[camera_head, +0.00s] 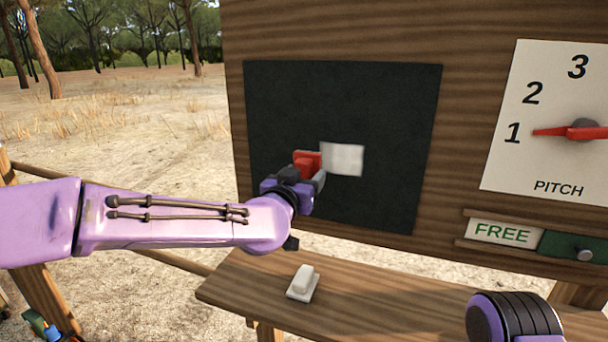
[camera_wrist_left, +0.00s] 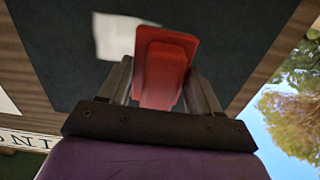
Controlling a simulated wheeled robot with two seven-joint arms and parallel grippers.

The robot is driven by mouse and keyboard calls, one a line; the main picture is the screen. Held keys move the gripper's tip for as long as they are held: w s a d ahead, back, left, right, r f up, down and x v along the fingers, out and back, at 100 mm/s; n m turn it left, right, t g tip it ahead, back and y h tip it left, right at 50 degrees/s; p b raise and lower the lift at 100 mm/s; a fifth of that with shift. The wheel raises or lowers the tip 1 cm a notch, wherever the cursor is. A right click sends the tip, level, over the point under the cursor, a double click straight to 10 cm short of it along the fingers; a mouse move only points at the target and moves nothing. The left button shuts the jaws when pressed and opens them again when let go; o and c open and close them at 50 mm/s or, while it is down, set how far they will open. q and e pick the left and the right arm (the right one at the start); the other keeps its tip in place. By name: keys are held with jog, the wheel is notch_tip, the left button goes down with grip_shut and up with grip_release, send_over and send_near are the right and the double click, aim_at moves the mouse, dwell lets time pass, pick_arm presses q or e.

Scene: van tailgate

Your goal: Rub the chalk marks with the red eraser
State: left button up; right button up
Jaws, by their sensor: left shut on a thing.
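The red eraser (camera_head: 307,163) is in my left gripper (camera_head: 308,181), in front of the dark chalkboard (camera_head: 390,105). The white chalk patch (camera_head: 342,159) is on the board just right of the eraser in the head view. In the left wrist view the gripper's two fingers (camera_wrist_left: 160,85) are shut on the eraser (camera_wrist_left: 163,70), and the chalk patch (camera_wrist_left: 122,36) shows above and left of it. I cannot tell whether the eraser touches the board. A purple and black part of my right arm shows at the lower right; its gripper is out of view.
A white eraser-shaped block (camera_head: 302,283) sits on the wooden shelf (camera_head: 400,300) below the board. Right of the board are a PITCH dial (camera_head: 550,120) with its red pointer near 1, and a FREE sign (camera_head: 502,232) with a green slider (camera_head: 572,247).

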pick_arm(q)
jog(key=shift+d+r, duration=0.25)
jog(key=shift+r, duration=0.05)
jog(key=shift+w+d+r, duration=0.1)
jog(key=shift+w+d, duration=0.05)
jog(key=shift+w, duration=0.1)
jog(key=x, duration=0.1)
jog(key=p+x, duration=0.1)
jog(key=x, duration=0.2)
jog(key=shift+w+f, duration=0.25)
jog(key=shift+w+d, duration=0.1)
jog(key=shift+w, duration=0.05)
jog(key=shift+p+x, duration=0.65)
jog(key=shift+x, duration=0.15)
jog(key=shift+r, duration=0.1)
